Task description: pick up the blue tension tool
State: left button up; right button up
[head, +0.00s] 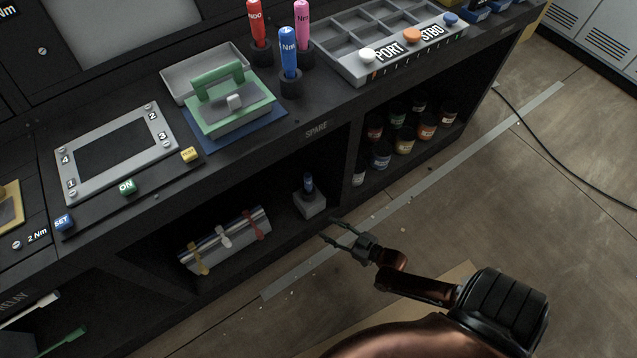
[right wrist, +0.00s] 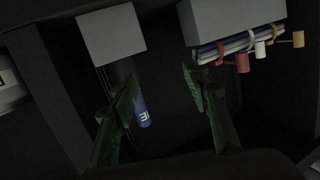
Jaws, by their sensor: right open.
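A blue tool (head: 308,183) stands upright in a grey block (head: 310,204) inside the open shelf bay under the SPARE label. In the right wrist view the blue tool (right wrist: 142,110) shows beside the left finger, partly hidden by it, near the grey block (right wrist: 111,34). My right gripper (head: 328,229) is open and empty just outside the bay, to the right of and below the block in the head view; its fingers also show in the right wrist view (right wrist: 158,76). Another blue tool (head: 289,52), marked Nm, stands in a holder on the counter. My left gripper is not in view.
A bundle of rolls with coloured straps (head: 225,240) lies left in the same bay. A bay divider (head: 345,165) separates it from several small jars (head: 404,139). Red (head: 256,24) and pink (head: 302,20) tools stand on the counter. Floor in front is mostly clear.

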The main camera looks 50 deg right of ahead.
jog(key=t+h+p, duration=0.1)
jog(key=t+h, duration=0.1)
send_near(310, 185)
jog(key=w+f, duration=0.1)
jog(key=w, duration=0.3)
jog(key=shift+m, duration=0.5)
jog(key=w+b, duration=0.1)
jog(key=w, duration=0.1)
jog(key=w+b, duration=0.1)
jog(key=w, duration=0.1)
jog(key=w+b, duration=0.1)
jog(key=w, duration=0.1)
jog(key=shift+w+d+f, duration=0.3)
jog(key=shift+w+f, duration=0.05)
jog(key=shift+w, duration=0.05)
jog(key=shift+w+r, duration=0.15)
jog(key=shift+w, duration=0.2)
pick_arm(q)
jog(key=shift+w+d+f+t+h, duration=0.2)
jog(key=shift+w+d+f+t, duration=0.15)
jog(key=shift+w+d, duration=0.15)
jog(key=shift+w+d+f+t+h, duration=0.25)
jog(key=shift+w+d+f, duration=0.15)
jog(key=shift+d, duration=0.2)
jog(key=shift+r, duration=0.1)
pick_arm(e)
jog(key=shift+r, duration=0.1)
jog(key=shift+c, duration=0.5)
grip_shut()
